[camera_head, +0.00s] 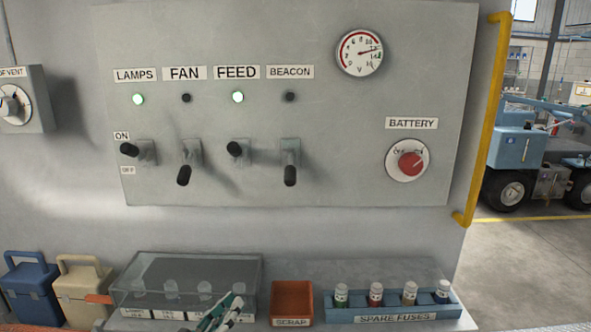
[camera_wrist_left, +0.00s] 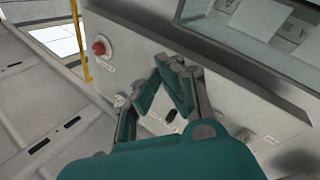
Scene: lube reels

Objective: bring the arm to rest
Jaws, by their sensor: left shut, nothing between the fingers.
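My left gripper (camera_head: 236,294) shows at the bottom of the head view, low in front of the clear-covered box. The FAN lever (camera_head: 184,175) and BEACON lever (camera_head: 290,175) point down, with dark lights. My right gripper is in neither view.
A clear-covered fuse box (camera_head: 190,264), an orange scrap bin (camera_head: 291,300) and a blue spare-fuse rack (camera_head: 393,313) line the shelf. Two toolboxes stand at left. The red battery knob (camera_head: 411,164) and a yellow handrail (camera_head: 487,120) are at right. Space before the panel face is clear.

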